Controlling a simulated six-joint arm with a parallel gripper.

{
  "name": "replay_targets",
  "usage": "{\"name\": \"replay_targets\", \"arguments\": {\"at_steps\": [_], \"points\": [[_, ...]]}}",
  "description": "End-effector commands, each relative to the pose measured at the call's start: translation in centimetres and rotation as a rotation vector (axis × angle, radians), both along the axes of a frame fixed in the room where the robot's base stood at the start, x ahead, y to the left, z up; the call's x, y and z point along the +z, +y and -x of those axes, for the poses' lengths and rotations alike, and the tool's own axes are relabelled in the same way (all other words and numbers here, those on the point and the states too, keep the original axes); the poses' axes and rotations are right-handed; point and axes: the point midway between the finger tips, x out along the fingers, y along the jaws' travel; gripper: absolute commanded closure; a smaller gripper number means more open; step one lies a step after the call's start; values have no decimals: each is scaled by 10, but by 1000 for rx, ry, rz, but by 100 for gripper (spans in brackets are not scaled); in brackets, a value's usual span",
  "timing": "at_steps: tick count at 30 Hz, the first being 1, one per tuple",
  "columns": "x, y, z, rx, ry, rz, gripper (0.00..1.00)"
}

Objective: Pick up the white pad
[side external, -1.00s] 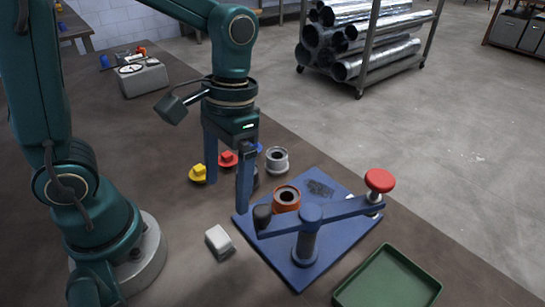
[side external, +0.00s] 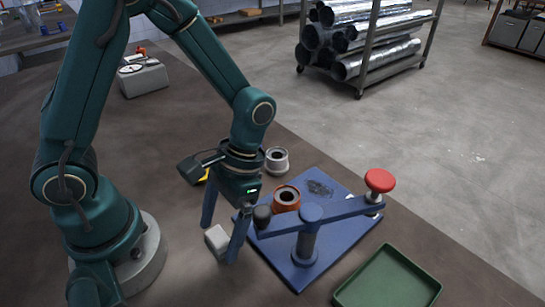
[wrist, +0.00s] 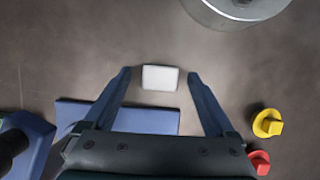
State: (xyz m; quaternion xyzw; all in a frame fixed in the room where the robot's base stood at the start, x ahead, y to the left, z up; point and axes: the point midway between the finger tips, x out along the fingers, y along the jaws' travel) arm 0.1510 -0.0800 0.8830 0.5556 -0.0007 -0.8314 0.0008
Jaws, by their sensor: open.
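The white pad (side external: 217,240) is a small pale block lying on the brown table, left of the blue base plate. My gripper (side external: 219,242) is open, with its two blue fingers reaching down on either side of the pad in the side view. In the wrist view the pad (wrist: 160,78) shows whole, between and just ahead of the open fingertips (wrist: 158,75), with a gap on each side. I cannot tell exactly how high the fingertips are above the table.
The blue press plate (side external: 322,252) carries an orange ring (side external: 287,197) and a lever with a red knob (side external: 380,180). A green tray (side external: 390,280) lies at front right. A grey ring (side external: 277,158) stands behind. Yellow (wrist: 267,123) and red (wrist: 260,162) pieces lie at right in the wrist view.

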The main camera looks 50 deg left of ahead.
Motion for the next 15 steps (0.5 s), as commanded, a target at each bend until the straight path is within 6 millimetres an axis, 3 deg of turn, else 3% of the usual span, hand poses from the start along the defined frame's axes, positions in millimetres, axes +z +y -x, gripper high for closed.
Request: {"name": "replay_targets", "arguments": {"at_steps": [4, 5, 9, 12, 15], "points": [[0, 0, 0, 0, 0, 0, 10], [0, 0, 0, 0, 0, 0, 14], [0, 0, 0, 0, 0, 0, 67], [0, 0, 0, 0, 0, 0, 100], [0, 0, 0, 0, 0, 0, 100]]}}
